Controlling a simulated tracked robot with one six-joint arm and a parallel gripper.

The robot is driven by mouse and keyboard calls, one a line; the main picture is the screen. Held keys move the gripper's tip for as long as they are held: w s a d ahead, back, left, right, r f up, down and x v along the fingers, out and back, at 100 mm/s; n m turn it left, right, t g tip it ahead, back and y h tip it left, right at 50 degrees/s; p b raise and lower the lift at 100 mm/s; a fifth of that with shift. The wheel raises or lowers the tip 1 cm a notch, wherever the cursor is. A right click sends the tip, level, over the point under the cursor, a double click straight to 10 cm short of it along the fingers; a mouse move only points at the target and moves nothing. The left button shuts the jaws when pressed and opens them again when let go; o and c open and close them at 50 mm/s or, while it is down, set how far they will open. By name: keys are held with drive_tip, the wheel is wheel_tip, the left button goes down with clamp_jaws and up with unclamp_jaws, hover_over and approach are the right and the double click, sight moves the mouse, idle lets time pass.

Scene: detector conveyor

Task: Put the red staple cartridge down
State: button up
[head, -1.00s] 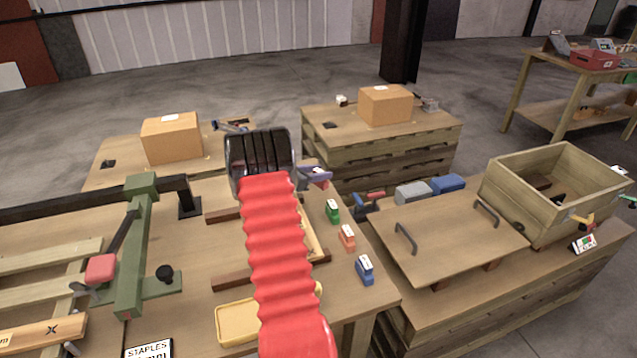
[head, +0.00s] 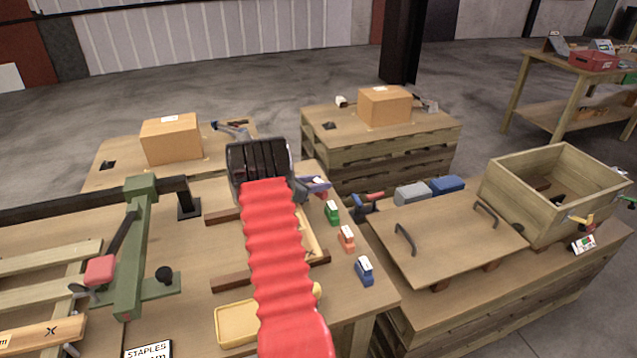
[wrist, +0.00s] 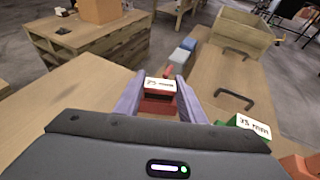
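The red staple cartridge (wrist: 157,105) has a white label on top with a partly legible "mm" size. My gripper (wrist: 161,88) has purple fingers, one on each side of the cartridge, and they look closed on it. In the head view my gripper (head: 313,184) is at the far right part of the workbench, behind the green cartridge. Only a little of the red cartridge (head: 322,194) shows there under the fingers. It is upright and low over the bench; I cannot tell if its base touches the wood.
A green cartridge (head: 332,212), an orange cartridge (head: 346,238) and a blue cartridge (head: 364,270) stand in a row along the workbench's right edge. A yellow tray (head: 237,322) lies nearer. A gap separates the bench from the right table with a handled board (head: 450,245) and a wooden crate (head: 540,215).

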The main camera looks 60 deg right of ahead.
drive_tip(key=o, duration=0.4)
drive_tip(key=shift+r, duration=0.15)
drive_tip(key=v, duration=1.2)
idle(0.6)
